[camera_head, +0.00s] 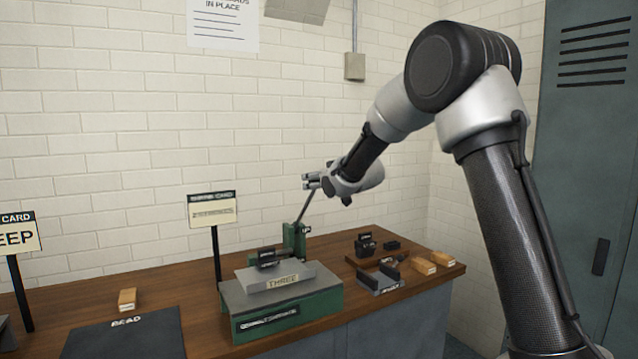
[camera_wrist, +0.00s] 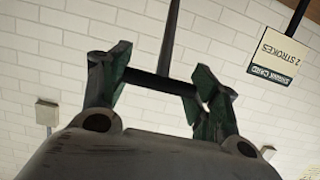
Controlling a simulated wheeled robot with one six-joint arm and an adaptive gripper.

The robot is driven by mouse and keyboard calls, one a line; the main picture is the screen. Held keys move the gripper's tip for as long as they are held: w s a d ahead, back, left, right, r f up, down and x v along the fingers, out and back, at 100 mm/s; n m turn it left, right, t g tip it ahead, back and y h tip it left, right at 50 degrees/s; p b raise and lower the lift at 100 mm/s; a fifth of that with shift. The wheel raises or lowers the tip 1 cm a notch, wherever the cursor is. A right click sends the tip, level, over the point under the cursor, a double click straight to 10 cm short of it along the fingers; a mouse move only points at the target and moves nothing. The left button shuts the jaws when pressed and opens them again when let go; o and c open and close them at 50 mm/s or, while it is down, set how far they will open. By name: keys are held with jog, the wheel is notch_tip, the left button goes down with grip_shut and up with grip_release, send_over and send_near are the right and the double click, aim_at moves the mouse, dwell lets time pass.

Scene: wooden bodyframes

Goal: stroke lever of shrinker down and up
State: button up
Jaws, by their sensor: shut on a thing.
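The shrinker (camera_head: 328,299) is a green machine with a grey top, standing on the wooden bench. A green upright (camera_head: 290,240) rises at its back. Its thin dark lever (camera_head: 304,212) slants up and slightly right from there to my gripper (camera_head: 312,181). In the wrist view, my gripper (camera_wrist: 160,88) is shut on the lever's dark crossbar, with a finger at either end. The lever's rod (camera_wrist: 170,35) runs away from the bar. The lever is raised, high above the machine. A shrink card (camera_wrist: 279,52) reads "2 strokes", upside down in the wrist view.
The shrink card's post (camera_head: 216,255) stands just left of the lever. Small dark tools (camera_head: 366,243) and tan blocks (camera_head: 424,266) lie on the bench (camera_head: 180,283) at right. A dark mat marked "BEAD" (camera_head: 125,338) lies at left. The brick wall is behind.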

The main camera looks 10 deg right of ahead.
jog(key=o, duration=1.2)
jog(key=shift+w+r, duration=0.1)
jog(key=shift+r, duration=0.2)
jog(key=shift+o, duration=1.3)
jog(key=shift+f, duration=0.15)
jog(key=v, duration=1.2)
jog(key=shift+f, duration=0.1)
